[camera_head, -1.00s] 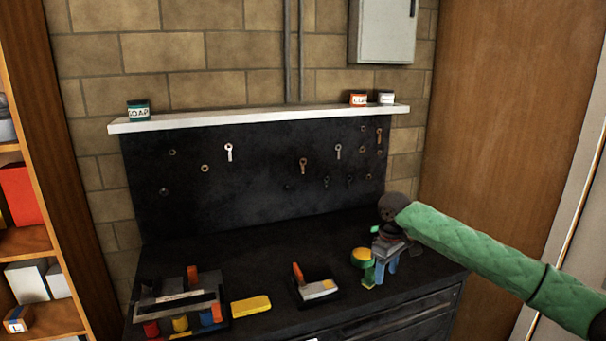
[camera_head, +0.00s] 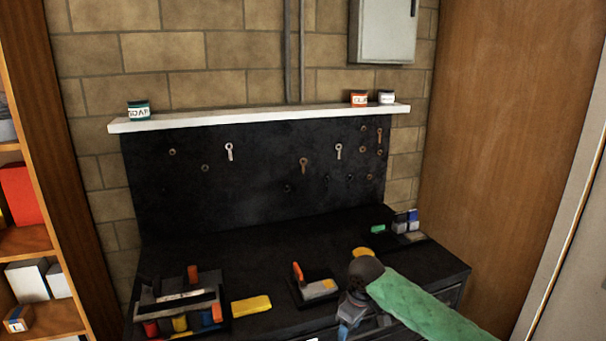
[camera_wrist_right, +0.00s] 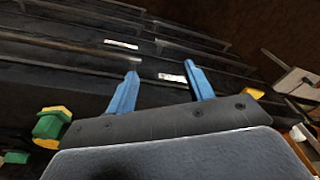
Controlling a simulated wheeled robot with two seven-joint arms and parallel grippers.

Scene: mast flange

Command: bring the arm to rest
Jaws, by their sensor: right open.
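My right arm, in a green padded sleeve, comes in from the lower right in the head view. Its right gripper (camera_head: 345,330) hangs at the front edge of the bench (camera_head: 240,262), pointing down, partly hidden by its own dark wrist joint. In the right wrist view its two blue fingers stand apart, with nothing between them (camera_wrist_right: 160,70). Beyond the fingers lie dark drawer fronts (camera_wrist_right: 70,75) with handles and pale labels. A green thing with a yellow top (camera_wrist_right: 50,125) is at the left of that view, apart from the fingers. My left gripper is out of view.
A tool tray (camera_head: 180,298), a yellow block (camera_head: 251,305) and a dark block with an orange handle (camera_head: 318,290) lie on the bench. Small boxes (camera_head: 406,220) stand at its back right. A wooden panel (camera_head: 505,150) is at the right, shelves (camera_head: 30,240) at the left.

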